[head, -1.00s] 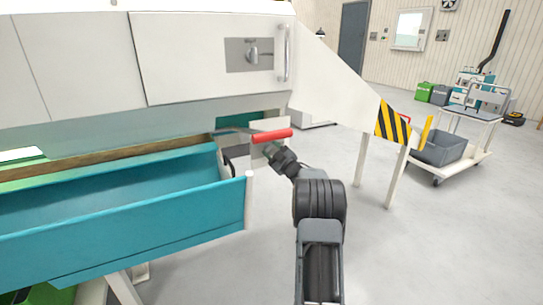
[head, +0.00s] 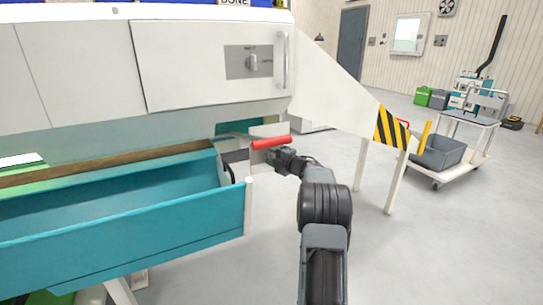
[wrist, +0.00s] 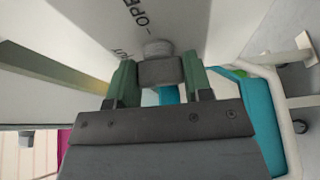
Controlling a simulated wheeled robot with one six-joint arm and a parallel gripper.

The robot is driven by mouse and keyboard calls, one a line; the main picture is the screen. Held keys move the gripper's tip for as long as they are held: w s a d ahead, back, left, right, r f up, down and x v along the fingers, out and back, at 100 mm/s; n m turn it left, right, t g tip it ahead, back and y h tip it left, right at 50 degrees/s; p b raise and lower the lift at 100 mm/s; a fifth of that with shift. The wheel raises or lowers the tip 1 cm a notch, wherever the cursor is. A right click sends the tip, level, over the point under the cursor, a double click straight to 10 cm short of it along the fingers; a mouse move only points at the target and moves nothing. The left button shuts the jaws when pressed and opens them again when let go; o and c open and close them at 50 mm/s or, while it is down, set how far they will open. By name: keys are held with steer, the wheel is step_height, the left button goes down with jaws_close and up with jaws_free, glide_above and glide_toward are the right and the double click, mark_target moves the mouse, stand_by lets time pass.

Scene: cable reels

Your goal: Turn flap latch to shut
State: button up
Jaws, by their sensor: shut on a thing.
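In the wrist view my gripper (wrist: 158,84) has its two green fingers on either side of a dark latch knob (wrist: 160,71). The knob sits on a pale round stem against a white panel (wrist: 95,25). The letters "OPE" and part of another word are printed on the panel near the knob; the rest is hidden. In the head view my gripper (head: 276,156) is at a small white panel just below a red bar (head: 270,143), right of the teal trough. The knob is hidden there, so its exact angle is hard to tell.
A teal trough (head: 120,240) stands open at the left. Above it a white door has another knob (head: 252,62) on a grey plate and a vertical handle (head: 281,58).

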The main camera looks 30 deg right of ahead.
steer(key=shift+n, duration=0.6)
steer(key=o, duration=0.9)
steer(key=shift+r+p+v, duration=0.15)
steer(key=shift+p+v, duration=0.9)
steer(key=shift+v, duration=2.4)
steer(key=shift+r+p+v, duration=0.1)
steer(key=shift+p+v, duration=0.9)
steer(key=shift+v, duration=2.4)
steer(key=shift+a, duration=0.1)
